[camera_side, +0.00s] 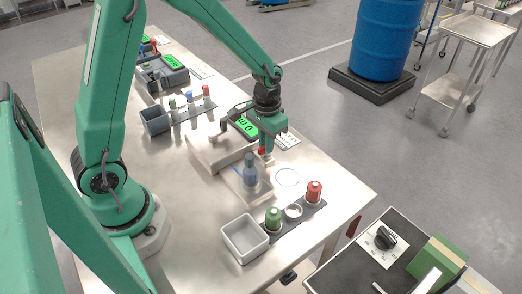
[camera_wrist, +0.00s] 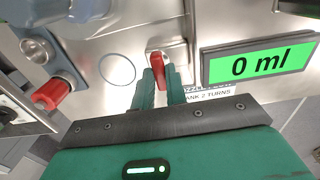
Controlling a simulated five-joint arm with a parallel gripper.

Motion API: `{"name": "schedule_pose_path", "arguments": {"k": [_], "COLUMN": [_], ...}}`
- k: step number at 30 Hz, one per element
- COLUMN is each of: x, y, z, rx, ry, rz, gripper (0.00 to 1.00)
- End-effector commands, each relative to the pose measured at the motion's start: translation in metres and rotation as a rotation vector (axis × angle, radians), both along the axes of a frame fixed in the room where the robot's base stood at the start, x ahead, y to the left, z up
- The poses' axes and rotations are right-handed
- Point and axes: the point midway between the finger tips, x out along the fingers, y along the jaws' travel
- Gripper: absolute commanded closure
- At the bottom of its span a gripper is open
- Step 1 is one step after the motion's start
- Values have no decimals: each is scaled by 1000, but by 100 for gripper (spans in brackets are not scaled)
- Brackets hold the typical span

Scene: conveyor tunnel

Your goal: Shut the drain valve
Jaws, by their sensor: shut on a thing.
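A small red handle (camera_wrist: 156,61) sits on a pale metal plate in the wrist view; it looks like the drain valve's lever. It also shows in the side view (camera_side: 262,152), just at my fingertips. My gripper (camera_wrist: 161,76) has its two green fingers closed on the red handle. In the side view my gripper (camera_side: 266,150) points down over the front of the station.
A blue-grey bottle (camera_side: 250,170) stands close beside the gripper. A grey bin (camera_side: 244,238), a green-capped container (camera_side: 273,218) and a red-capped one (camera_side: 314,192) stand nearer the table's front. A printed circle (camera_side: 287,177) marks bare table. A label below the display is partly hidden.

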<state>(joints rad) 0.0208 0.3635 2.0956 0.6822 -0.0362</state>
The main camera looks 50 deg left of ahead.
Motion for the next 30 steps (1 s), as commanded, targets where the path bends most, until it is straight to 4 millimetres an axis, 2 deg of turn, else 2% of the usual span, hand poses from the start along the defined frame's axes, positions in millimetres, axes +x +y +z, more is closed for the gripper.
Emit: {"name": "schedule_pose_path", "arguments": {"k": [8,9,12,23,30], "x": [0,0,0,0,1], "y": [0,0,0,0,0], "z": [1,1,1,2,18], "rx": [0,0,0,0,0], "ry": [1,1,1,0,-3], "rz": [2,2,1,0,0], "gripper": [100,82,65,65,65]}}
